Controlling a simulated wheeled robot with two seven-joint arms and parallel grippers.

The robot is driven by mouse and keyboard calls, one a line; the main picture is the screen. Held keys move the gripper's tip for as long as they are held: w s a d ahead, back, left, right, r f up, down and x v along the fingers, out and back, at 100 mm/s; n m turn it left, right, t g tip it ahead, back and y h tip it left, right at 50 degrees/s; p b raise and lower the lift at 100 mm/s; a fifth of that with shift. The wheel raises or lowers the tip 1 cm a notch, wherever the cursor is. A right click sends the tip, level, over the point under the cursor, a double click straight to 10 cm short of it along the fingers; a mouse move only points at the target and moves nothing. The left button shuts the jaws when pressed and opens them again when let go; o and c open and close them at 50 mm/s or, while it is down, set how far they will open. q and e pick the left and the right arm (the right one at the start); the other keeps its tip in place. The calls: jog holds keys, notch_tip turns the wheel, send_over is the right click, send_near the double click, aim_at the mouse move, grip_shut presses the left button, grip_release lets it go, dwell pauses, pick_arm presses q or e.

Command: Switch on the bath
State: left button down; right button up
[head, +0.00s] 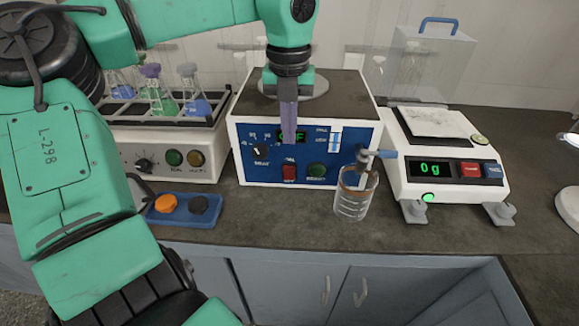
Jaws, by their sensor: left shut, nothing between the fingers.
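The bath is a white box (241,165) with a blue front panel, standing mid-bench. The panel has a dark knob (261,150), a red switch (289,173) and a green button (317,171). My left gripper (289,140) points down in front of the panel's upper part, shut and empty. Its tips appear above the red switch and apart from it in the picture. I cannot tell whether they touch the panel. My right gripper is not in view.
A glass beaker (353,203) stands under the tap (374,154) at the bath's right front. A shaker with flasks (163,150) stands left, a balance (447,190) reading 0 g right. A blue tray (184,218) with orange and black pieces lies front left.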

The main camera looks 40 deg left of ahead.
aim_at(289, 173)
pick_arm(q)
notch_tip(289, 173, down, 10)
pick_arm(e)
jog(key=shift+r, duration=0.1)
pick_arm(q)
jog(key=shift+w+a, duration=0.15)
jog(key=shift+w+a+r+b, duration=0.3)
jog(key=shift+w, duration=0.15)
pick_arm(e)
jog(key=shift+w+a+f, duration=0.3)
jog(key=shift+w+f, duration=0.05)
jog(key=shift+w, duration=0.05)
pick_arm(q)
jog(key=shift+r, duration=0.1)
